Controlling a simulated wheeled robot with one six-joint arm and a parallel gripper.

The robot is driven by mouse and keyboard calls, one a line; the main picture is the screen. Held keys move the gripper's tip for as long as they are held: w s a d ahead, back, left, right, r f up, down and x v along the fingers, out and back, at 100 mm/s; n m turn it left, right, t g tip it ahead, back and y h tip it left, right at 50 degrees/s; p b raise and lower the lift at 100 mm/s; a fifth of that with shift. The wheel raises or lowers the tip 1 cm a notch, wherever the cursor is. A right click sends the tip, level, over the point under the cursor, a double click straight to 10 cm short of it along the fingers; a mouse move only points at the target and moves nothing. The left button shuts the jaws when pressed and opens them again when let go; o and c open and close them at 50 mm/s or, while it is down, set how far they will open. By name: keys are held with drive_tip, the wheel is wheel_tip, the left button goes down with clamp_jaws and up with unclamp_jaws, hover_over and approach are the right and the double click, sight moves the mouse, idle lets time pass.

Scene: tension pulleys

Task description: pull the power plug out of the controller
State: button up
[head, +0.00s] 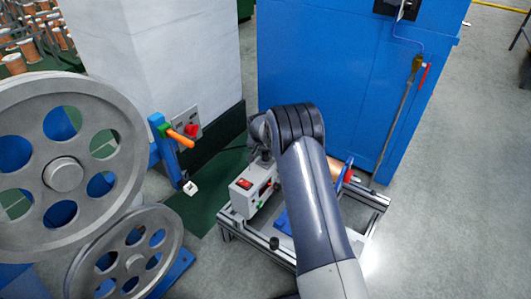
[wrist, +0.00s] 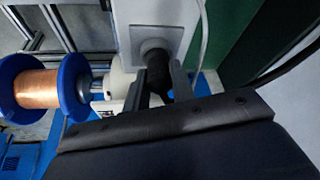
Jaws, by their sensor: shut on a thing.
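The controller (head: 242,198) is a light grey box with a red switch and small buttons, on a metal-framed stand in the head view. In the wrist view, a pale square face (wrist: 128,14) with a round grey socket (wrist: 155,44), seemingly the controller's, is at the top middle. The black power plug (wrist: 158,72) sits at this socket and appears to be in it. My gripper (wrist: 160,82) is shut on the plug, one finger on each side. In the head view my arm hides most of the gripper and the plug.
A copper wire spool with blue flanges (wrist: 36,88) is left of the plug in the wrist view. A pale cable (wrist: 204,30) runs right of the socket. Large grey pulleys (head: 64,172) stand left; a blue cabinet (head: 330,80) stands behind. Floor is clear at right.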

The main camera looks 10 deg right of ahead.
drive_tip(key=shift+r+p, duration=0.7)
drive_tip(key=shift+r, duration=0.65)
idle(0.3)
drive_tip(key=shift+r+p, duration=1)
drive_tip(key=shift+r, duration=0.95)
drive_tip(key=s+r+n+y, duration=0.15)
drive_tip(key=s+r, duration=0.25)
drive_tip(key=s, duration=0.8)
drive_tip(key=s+r+n, duration=0.3)
drive_tip(key=s+r, duration=0.1)
drive_tip(key=s, duration=0.8)
wheel_tip(320, 180, up, 18)
drive_tip(key=s+p, duration=0.1)
drive_tip(key=p, duration=2.7)
drive_tip(key=shift+s+r, duration=0.15)
